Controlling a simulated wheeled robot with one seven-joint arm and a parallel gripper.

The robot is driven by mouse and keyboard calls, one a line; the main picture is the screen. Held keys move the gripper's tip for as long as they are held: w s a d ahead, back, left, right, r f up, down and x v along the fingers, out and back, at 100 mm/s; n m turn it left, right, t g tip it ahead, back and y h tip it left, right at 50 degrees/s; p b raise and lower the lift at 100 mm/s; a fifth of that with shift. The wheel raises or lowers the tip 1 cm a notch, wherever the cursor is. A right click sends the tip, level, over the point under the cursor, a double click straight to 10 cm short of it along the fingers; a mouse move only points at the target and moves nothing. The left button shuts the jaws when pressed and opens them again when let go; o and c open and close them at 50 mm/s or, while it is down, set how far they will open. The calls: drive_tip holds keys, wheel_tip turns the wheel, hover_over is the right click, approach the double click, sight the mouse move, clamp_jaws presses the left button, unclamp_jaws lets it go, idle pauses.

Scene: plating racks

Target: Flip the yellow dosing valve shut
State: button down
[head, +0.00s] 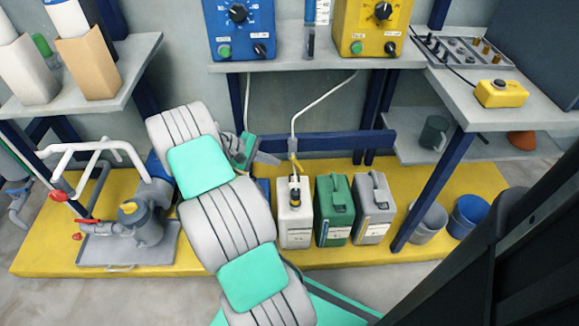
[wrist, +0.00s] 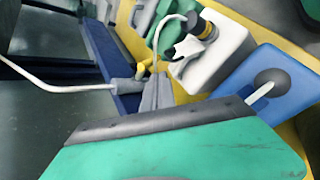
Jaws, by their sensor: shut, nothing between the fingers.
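The yellow dosing valve (head: 293,161) sits on the white hose just above the white canister (head: 295,217) in the head view. In the wrist view its yellow part (wrist: 138,70) shows beside a grey fitting (wrist: 122,87) on the hose. I cannot tell clearly which way its lever points. My gripper (head: 272,159) is left of the valve in the head view, close to it. In the wrist view my gripper's fingertips (wrist: 157,82) are together and empty, right beside the valve. I cannot tell whether they touch it.
A green canister (head: 334,210) and a grey canister (head: 373,208) stand right of the white one on the yellow platform (head: 330,262). A blue canister (wrist: 262,85) is close to my gripper in the wrist view. A blue rack beam (head: 340,142) runs behind the valve.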

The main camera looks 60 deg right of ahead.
sight(297, 165)
drive_tip(key=n+y, duration=0.1)
drive_tip(key=n, duration=0.2)
drive_tip(key=w+n, duration=0.1)
drive_tip(key=n, duration=0.2)
drive_tip(key=d+r+n+y+p, duration=0.1)
drive_tip(key=n, duration=0.2)
drive_tip(key=shift+w+y, duration=0.15)
drive_tip(key=shift+y, duration=0.15)
drive_tip(key=b+x, duration=0.4)
drive_tip(key=x, duration=0.6)
